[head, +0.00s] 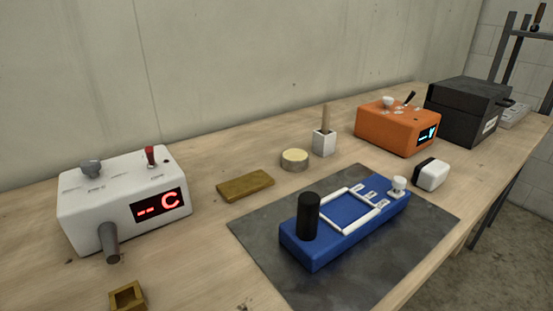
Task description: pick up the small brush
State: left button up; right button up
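A thin light-wood handle (325,117), which looks like the small brush, stands upright in a small white square holder (324,144). The holder is on the wooden workbench (205,228), near its back, right of a round tan tin (294,161). The lower end of the brush is hidden inside the holder, so I cannot see bristles. Neither of my grippers is in the head view.
A blue device (330,240) with a black knob lies on a dark mat (268,256). A white control box (85,213) is left; an orange box (385,134) and black case (462,112) are right. A brown block (245,185) lies left of the tin. The wall is close behind.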

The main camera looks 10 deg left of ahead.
aim_at(327, 105)
jog(key=l+u, duration=0.2)
jog(key=u, duration=0.25)
jog(key=l+u, duration=0.2)
jog(key=u, duration=0.2)
jog(key=l+u, duration=0.2)
jog(key=u, duration=0.25)
jog(key=k+l+u, duration=0.25)
jog(key=l, duration=0.15)
jog(key=k+l+u, duration=0.25)
jog(key=l, duration=0.15)
jog(key=k+l, duration=0.2)
jog(key=l, duration=0.2)
jog(key=k+l+u, duration=0.1)
jog(key=l, duration=0.3)
jog(key=k+l, duration=0.35)
jog(key=k+l+u, duration=0.1)
jog(key=l, duration=0.3)
jog(key=k, duration=0.1)
